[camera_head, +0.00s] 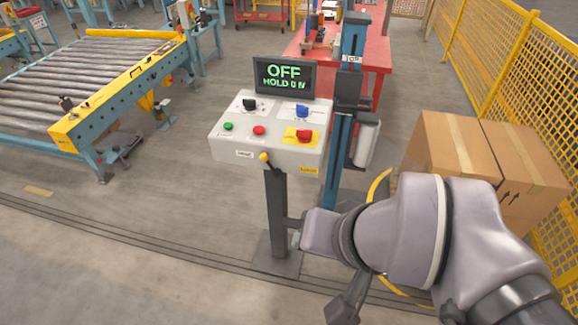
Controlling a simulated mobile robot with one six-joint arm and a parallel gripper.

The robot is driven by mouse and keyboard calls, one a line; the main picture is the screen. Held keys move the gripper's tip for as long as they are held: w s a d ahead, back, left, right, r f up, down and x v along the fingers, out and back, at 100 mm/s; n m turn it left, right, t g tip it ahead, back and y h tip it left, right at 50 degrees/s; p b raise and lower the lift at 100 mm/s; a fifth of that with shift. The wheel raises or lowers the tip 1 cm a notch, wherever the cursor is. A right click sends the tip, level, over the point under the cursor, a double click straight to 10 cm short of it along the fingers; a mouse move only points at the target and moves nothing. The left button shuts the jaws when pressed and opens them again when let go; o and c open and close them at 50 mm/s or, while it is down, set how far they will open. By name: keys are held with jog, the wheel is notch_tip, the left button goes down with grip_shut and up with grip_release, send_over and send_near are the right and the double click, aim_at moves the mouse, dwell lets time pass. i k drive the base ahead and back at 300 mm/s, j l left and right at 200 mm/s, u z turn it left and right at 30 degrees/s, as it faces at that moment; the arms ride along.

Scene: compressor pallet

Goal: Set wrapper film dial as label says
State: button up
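The wrapper's control box (228,148) stands on a dark post in the middle of the head view. Its sloped top carries a black knob (249,103) at the back left and a blue knob (302,111) at the back right. Which of them is the film dial, and their exact pointer angles, I cannot tell. The display (286,76) above reads OFF and HOLD 0 N. Small labels on the box are too small to read. My arm is at the lower right, apart from the box. A dark part at the bottom edge may be my gripper (348,302); its fingers are not clear.
The box also has a green button (228,126), a red button (259,130), a red switch on yellow (304,136) and a yellow-tipped lever (264,157). A blue mast (340,150) stands right behind it. Cardboard boxes (440,146) and yellow fencing are right.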

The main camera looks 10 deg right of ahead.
aim_at(302, 111)
jog(key=i+l+u, duration=0.15)
jog(key=i, duration=0.4)
jog(key=i+l+u, duration=0.15)
jog(key=i, duration=0.35)
